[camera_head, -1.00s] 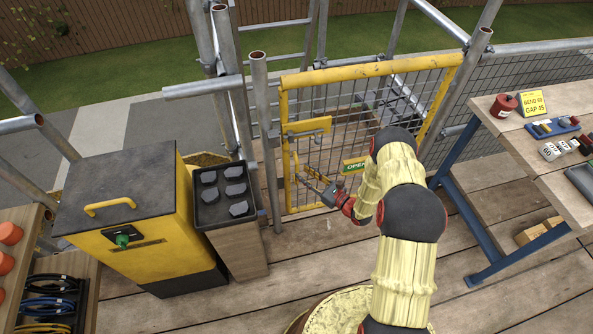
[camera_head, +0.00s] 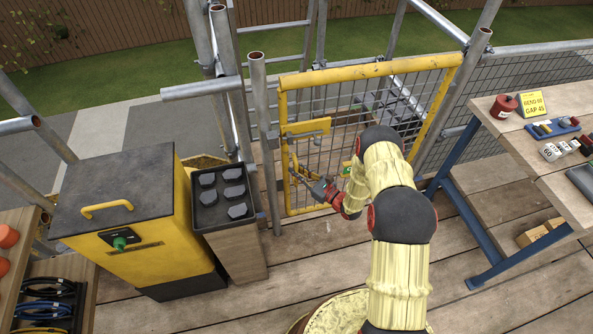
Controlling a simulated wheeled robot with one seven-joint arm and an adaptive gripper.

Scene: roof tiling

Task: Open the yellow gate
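The yellow gate (camera_head: 372,71) is a yellow frame with dark mesh. It stands upright across the opening between scaffold posts and looks closed. A yellow latch plate (camera_head: 306,127) with a grey bar is on its left side. Below it a thin yellow handle (camera_head: 293,168) stands near the left upright. My gripper (camera_head: 303,177) is low at the left side of the gate, close to the handle. Its fingers are small and dark against the mesh, so I cannot tell their opening or whether they touch the handle. My arm mostly covers the green sign (camera_head: 347,168) on the gate.
A workbench (camera_head: 540,155) with tools is on the right. Scaffold posts (camera_head: 264,130) flank the gate. Plank floor in front is mostly clear.

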